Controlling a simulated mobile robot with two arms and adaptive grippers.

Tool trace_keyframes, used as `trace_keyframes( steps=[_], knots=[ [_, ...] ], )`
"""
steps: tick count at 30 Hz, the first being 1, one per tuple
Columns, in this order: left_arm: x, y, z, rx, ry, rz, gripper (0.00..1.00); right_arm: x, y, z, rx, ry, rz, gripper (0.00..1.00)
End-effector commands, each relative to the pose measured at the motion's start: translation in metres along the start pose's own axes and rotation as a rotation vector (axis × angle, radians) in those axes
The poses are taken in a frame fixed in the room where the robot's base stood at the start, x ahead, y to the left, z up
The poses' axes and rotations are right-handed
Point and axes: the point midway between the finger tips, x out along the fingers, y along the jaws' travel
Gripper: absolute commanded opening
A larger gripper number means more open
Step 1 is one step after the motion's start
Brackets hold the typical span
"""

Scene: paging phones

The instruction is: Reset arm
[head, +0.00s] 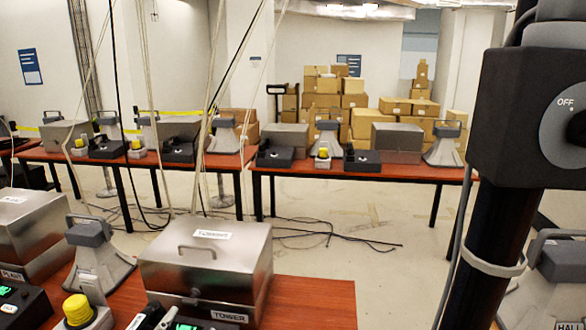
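Neither of my grippers shows in the head view. On the near red-brown table (315,297) stands a shut steel box (205,262) with a top handle and a label reading "TOWER". A second steel box (25,235) is at the left edge. A grey horn-shaped unit (98,262) stands between them. In front are a yellow knob (77,309) on a grey base and a black phone unit (20,306) with a green display, cut off by the frame.
A black post (492,255) with a switch box (525,115) marked "OFF" blocks the right side. Cords hang at left of centre. Back tables (365,168) hold similar units. Cardboard boxes (325,100) are stacked behind. Cables (335,237) lie on the otherwise open floor.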

Motion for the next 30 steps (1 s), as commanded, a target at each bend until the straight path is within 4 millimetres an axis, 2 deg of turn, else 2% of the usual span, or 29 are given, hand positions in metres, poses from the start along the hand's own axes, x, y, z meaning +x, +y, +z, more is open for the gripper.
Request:
trace_keyframes(
  steps=[1,3,7,12,18,21,26,30],
  knots=[
    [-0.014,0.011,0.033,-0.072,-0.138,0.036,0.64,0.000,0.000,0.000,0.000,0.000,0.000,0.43],
    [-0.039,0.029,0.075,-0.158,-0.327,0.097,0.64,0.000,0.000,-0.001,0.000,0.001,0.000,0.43],
    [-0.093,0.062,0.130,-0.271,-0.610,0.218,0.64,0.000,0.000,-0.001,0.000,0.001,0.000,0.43],
    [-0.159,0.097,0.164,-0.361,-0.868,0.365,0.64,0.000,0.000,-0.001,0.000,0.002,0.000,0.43],
    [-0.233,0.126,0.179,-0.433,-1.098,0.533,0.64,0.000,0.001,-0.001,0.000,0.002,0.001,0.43],
    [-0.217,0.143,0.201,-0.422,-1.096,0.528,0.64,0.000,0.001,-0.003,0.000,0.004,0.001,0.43],
    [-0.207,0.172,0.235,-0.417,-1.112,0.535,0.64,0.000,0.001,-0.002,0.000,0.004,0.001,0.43],
    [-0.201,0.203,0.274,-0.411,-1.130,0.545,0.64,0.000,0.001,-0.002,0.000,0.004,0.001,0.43]
  ],
)
